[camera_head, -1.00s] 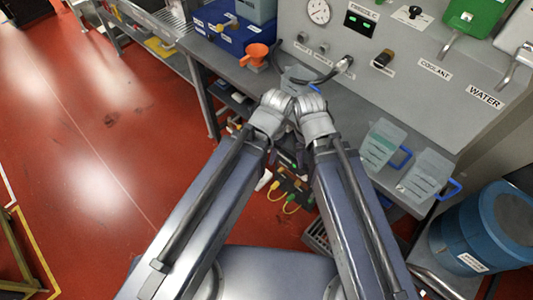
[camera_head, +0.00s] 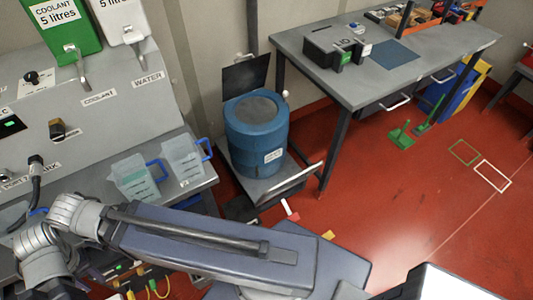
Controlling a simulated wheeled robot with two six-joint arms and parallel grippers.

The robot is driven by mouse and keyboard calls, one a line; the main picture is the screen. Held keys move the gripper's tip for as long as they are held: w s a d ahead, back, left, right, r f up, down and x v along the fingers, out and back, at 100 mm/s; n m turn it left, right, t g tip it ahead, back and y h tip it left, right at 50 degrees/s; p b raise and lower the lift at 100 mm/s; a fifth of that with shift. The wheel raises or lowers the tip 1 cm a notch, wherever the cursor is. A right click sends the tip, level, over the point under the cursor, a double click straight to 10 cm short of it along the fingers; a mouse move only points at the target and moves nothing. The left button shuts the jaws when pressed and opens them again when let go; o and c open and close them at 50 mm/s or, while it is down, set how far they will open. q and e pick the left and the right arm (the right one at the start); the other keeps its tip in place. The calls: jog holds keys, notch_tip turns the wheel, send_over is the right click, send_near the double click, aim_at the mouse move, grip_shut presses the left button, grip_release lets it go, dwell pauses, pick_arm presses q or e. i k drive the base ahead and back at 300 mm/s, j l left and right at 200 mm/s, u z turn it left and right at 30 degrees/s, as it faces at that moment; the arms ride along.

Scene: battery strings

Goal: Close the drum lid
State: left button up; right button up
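The blue drum (camera_head: 257,138) stands upright on a low grey platform beside the counter, in the middle of the head view. Its top shows a dark round surface inside a blue rim. A dark flat panel (camera_head: 245,76) stands raised behind the drum; I cannot tell whether it is the lid. My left gripper (camera_head: 37,245) is at the lower left, over the counter's front edge, far from the drum. The fingers of both grippers are hidden or too unclear to read, and neither is near the drum.
Two clear jugs with blue handles, one at the counter edge (camera_head: 133,177) and one nearer the drum (camera_head: 185,160), stand left of the drum. A grey workbench (camera_head: 440,50) stands to the right, with a black box (camera_head: 335,46) on it. The red floor ahead of the bench is mostly clear.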

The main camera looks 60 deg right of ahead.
aim_at(239, 79)
jog(key=z, duration=1.9)
